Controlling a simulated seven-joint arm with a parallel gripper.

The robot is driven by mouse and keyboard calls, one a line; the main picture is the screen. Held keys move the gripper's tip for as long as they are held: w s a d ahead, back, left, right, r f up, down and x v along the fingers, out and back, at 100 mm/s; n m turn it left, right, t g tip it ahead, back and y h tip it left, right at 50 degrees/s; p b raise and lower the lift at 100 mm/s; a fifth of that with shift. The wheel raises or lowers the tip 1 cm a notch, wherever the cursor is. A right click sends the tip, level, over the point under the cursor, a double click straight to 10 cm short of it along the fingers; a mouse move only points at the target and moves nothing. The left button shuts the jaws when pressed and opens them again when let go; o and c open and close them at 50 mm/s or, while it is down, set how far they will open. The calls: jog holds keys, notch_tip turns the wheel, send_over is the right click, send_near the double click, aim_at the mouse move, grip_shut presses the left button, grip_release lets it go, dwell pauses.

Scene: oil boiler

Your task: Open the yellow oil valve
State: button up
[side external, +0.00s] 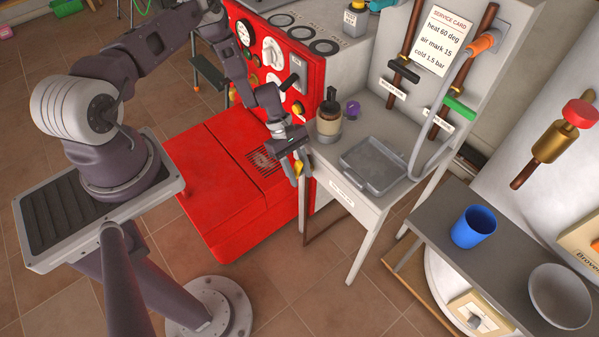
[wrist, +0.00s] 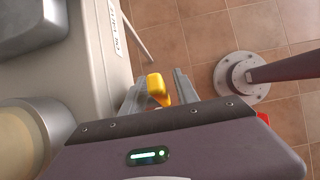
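My gripper (side external: 297,172) points down beside the red boiler's right side and the small grey table's left edge. It is open. A yellow handle (wrist: 156,86), which looks like the oil valve's, stands between its two fingers in the wrist view (wrist: 160,84), with small gaps on either side. In the side view the yellow handle (side external: 299,168) shows as a small patch between the fingertips. The valve's body and pipe are hidden by my gripper. I cannot tell how far the handle is turned.
The red boiler (side external: 213,163) stands left of my gripper. The small table (side external: 343,190) bears a dark bottle (side external: 329,118) and a grey tray (side external: 374,163) close by. A grey shelf (side external: 440,222) with a blue cup (side external: 474,227) is farther right. Tiled floor (side external: 325,275) lies open below.

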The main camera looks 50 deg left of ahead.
jog(key=v, duration=0.7)
jog(key=shift+f, duration=0.1)
jog(key=shift+c, duration=0.5)
